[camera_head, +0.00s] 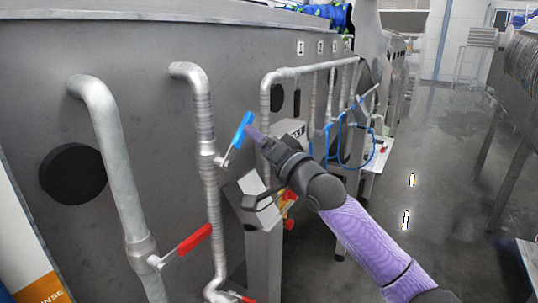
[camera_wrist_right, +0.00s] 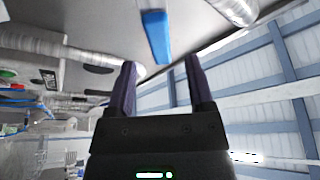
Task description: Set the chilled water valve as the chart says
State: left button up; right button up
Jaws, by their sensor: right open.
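A blue lever handle (camera_head: 242,130) sits on a vertical metal pipe (camera_head: 205,130) and tilts up to the right. My right gripper (camera_head: 254,133) is just right of its upper end; in the head view they overlap, and I cannot tell if they touch. In the right wrist view the blue handle (camera_wrist_right: 156,36) shows beyond and between the tips of the open fingers (camera_wrist_right: 160,66), with nothing held. I cannot make out a readable chart. My left gripper is not in view.
A red lever (camera_head: 193,240) is on the thicker pipe (camera_head: 112,150) at left. Another red handle (camera_head: 238,297) is low down. A grey control box (camera_head: 262,205) stands below my right gripper. A blue hose (camera_head: 345,150) hangs behind. Wet floor (camera_head: 440,150) lies open at right.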

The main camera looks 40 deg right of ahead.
jog(key=b+v, duration=0.1)
jog(key=v, duration=0.4)
